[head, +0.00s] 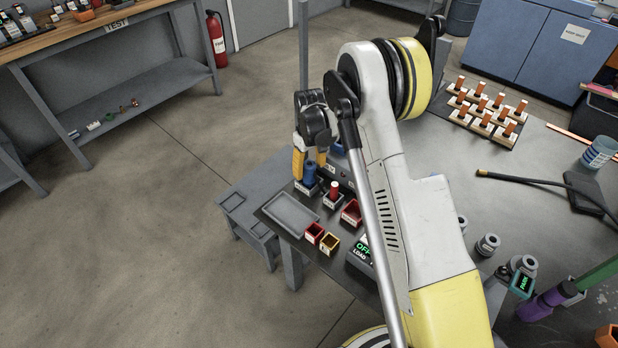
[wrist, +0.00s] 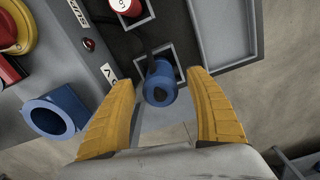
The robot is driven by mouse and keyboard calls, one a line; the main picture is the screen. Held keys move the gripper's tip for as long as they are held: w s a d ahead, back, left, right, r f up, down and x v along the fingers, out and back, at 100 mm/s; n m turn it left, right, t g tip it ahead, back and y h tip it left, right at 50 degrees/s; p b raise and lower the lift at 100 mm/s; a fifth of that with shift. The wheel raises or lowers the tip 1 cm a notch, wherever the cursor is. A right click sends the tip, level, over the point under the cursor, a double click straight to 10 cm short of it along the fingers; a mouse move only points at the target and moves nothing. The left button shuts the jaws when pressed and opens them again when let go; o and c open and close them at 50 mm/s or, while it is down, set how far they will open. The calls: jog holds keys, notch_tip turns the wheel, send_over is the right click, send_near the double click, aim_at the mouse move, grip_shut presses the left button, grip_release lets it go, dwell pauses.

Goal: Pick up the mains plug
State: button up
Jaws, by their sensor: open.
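The mains plug appears to be the blue cylinder (wrist: 160,84) with a dark opening in its end, standing in a square holder in the wrist view. In the head view the blue plug (head: 309,175) shows partly between my fingers. My gripper (head: 310,170) is open, pointing down over it. In the wrist view the two yellow fingers of my gripper (wrist: 160,88) stand on either side of the plug, with a gap visible on both sides. I cannot tell how deep the plug sits below the fingertips.
A blue hollow socket (wrist: 48,117) lies left of the fingers. A red cylinder (head: 334,188) stands in its own holder close by. Open floor lies left.

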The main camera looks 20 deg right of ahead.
jog(key=shift+r, duration=0.1)
grip_shut()
